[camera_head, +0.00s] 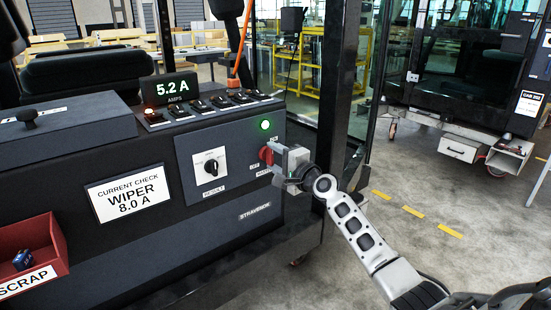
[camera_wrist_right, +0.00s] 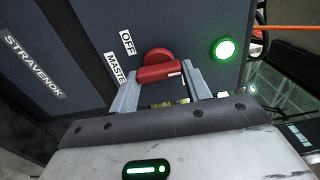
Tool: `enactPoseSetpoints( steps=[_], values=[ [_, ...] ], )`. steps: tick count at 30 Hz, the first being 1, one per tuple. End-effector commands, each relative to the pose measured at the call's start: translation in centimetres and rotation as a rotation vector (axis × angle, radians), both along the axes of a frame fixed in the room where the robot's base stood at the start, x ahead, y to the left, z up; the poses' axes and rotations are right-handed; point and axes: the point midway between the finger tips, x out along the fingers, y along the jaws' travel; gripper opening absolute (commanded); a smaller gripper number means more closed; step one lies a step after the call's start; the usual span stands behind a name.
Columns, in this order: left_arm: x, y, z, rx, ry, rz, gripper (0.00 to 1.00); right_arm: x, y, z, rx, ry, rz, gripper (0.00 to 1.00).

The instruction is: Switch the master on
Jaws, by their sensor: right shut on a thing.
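The red master switch (camera_head: 266,155) is a rotary knob on the grey front panel, low on its right side. It also shows in the right wrist view (camera_wrist_right: 160,66), with an "OFF" label and a partly covered "MASTER" label beside it. My right gripper (camera_head: 277,159) is at the panel, shut on the red knob. In the right wrist view its two fingers (camera_wrist_right: 161,83) stand on either side of the knob's handle. A green lamp (camera_head: 265,125) above the knob is lit, and it shows in the right wrist view (camera_wrist_right: 225,49). My left gripper is not in view.
A black selector knob (camera_head: 211,166) marked "RESULT" sits left on the same panel. Above are a row of toggle switches (camera_head: 211,105) and a display (camera_head: 171,87) reading 5.2 A. A "WIPER 8.0 A" card (camera_head: 127,193) and red scrap bin (camera_head: 40,245) are left. A dark post (camera_head: 335,100) stands near my right arm.

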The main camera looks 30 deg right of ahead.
Motion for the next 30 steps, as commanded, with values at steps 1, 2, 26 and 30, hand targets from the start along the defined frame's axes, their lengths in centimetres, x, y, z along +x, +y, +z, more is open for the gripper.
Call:
enactPoseSetpoints(
  steps=[1, 2, 26, 30],
  values=[
    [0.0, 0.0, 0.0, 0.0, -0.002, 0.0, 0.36, 0.0, 0.0, -0.1, 0.008, 0.003, 0.001, 0.25],
    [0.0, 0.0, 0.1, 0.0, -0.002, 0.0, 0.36, 0.0, 0.0, -0.1, 0.008, 0.003, 0.001, 0.25],
    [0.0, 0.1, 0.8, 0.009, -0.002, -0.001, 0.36, -5.7, -0.4, -0.1, 0.0, 0.003, 0.001, 0.69],
    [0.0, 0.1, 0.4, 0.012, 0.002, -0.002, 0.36, -9.1, -0.7, -0.3, 0.001, 0.005, 0.001, 0.69]
  ],
)
